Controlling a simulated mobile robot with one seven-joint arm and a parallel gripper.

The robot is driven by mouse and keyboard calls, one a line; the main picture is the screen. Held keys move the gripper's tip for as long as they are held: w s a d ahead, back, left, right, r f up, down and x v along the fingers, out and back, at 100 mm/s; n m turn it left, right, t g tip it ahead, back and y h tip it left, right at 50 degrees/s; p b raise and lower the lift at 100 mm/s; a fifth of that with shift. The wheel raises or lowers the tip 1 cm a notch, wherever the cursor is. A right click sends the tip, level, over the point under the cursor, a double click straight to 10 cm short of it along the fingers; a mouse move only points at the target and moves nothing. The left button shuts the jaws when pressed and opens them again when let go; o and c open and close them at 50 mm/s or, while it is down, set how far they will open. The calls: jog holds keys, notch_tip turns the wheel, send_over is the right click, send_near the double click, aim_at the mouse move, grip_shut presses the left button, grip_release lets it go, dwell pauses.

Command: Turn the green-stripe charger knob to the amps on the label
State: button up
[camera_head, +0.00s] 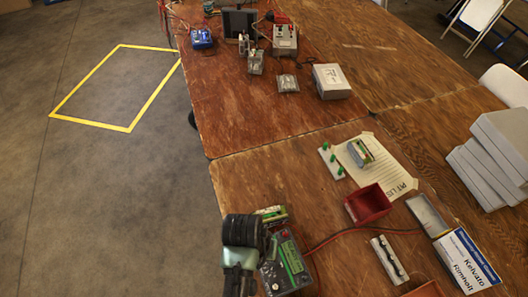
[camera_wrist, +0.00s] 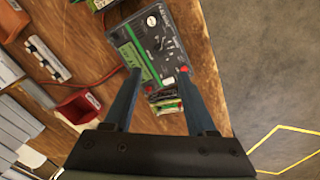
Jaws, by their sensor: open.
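The green-stripe charger (camera_wrist: 163,30) is a dark box with a broad green strip (camera_wrist: 131,48) on its face. It lies between and beyond my fingers in the wrist view. A small round pale-and-green mark shows near its far edge; I cannot tell if it is the knob. The charger also shows in the head view (camera_head: 291,262), partly covered by my arm. A green-labelled pack (camera_wrist: 166,104) lies just beside it, on the near side in the wrist view. My gripper (camera_wrist: 158,72) is open and empty, its fingers apart over the charger's near edge. The amps figure is not readable.
A red bin (camera_head: 370,203), a white printed sheet (camera_head: 400,182), a metal tray (camera_head: 428,216) and a blue-white box (camera_head: 468,262) lie to the right. A red and black cable runs from the charger. The table's left edge is close, with open floor beyond.

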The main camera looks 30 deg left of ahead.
notch_tip(320, 180, up, 2)
jog(key=shift+s+a+r, duration=0.1)
jog(key=shift+s, duration=0.05)
dwell(0.5)
